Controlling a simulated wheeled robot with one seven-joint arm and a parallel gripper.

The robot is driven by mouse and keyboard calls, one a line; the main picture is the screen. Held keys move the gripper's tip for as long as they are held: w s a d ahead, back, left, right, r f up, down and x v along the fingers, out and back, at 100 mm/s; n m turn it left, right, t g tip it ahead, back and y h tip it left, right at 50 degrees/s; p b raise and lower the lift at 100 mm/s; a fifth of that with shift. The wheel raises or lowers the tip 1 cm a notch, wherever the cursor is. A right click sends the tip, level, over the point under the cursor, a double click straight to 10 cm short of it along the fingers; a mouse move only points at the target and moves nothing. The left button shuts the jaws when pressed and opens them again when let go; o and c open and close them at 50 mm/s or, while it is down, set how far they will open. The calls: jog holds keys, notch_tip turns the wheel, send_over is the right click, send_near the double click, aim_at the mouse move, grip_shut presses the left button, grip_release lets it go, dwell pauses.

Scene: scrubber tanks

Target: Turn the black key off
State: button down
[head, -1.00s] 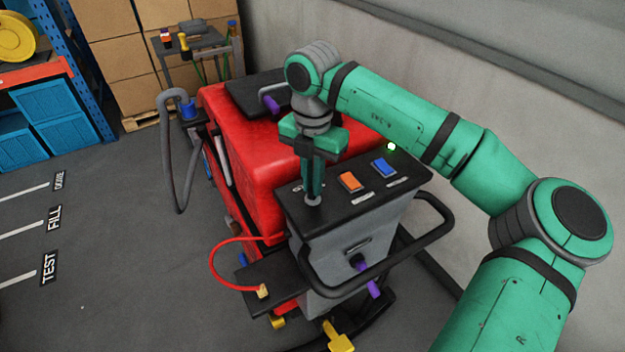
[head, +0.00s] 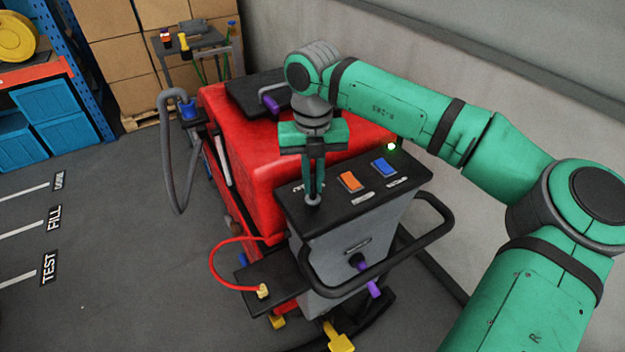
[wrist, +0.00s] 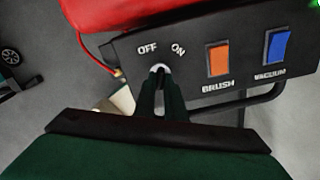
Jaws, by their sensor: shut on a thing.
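My gripper (head: 313,194) points down at the left end of the black control panel (head: 350,204) on the red scrubber. Its fingers are shut on the black key, at a grey round key switch (head: 312,201). In the wrist view, the gripper (wrist: 161,82) covers nearly all of the key. Only the grey rim of the key switch (wrist: 158,68) shows past the fingertips, just below the gap between the OFF label (wrist: 147,49) and the ON label (wrist: 178,49). The key's exact angle is hidden. A green light (head: 391,146) is lit at the panel's far corner.
An orange BRUSH switch (head: 350,181) and a blue VACUUM switch (head: 384,167) sit right of the key. A black handlebar (head: 440,222) loops around the panel. A red hose (head: 215,265) hangs at the left. The floor further left is clear.

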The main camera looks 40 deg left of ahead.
aim_at(312, 186)
jog(key=shift+n, duration=2.2)
jog(key=c, duration=1.8)
grip_release()
notch_tip(312, 186, up, 11)
jog(key=shift+f, duration=0.1)
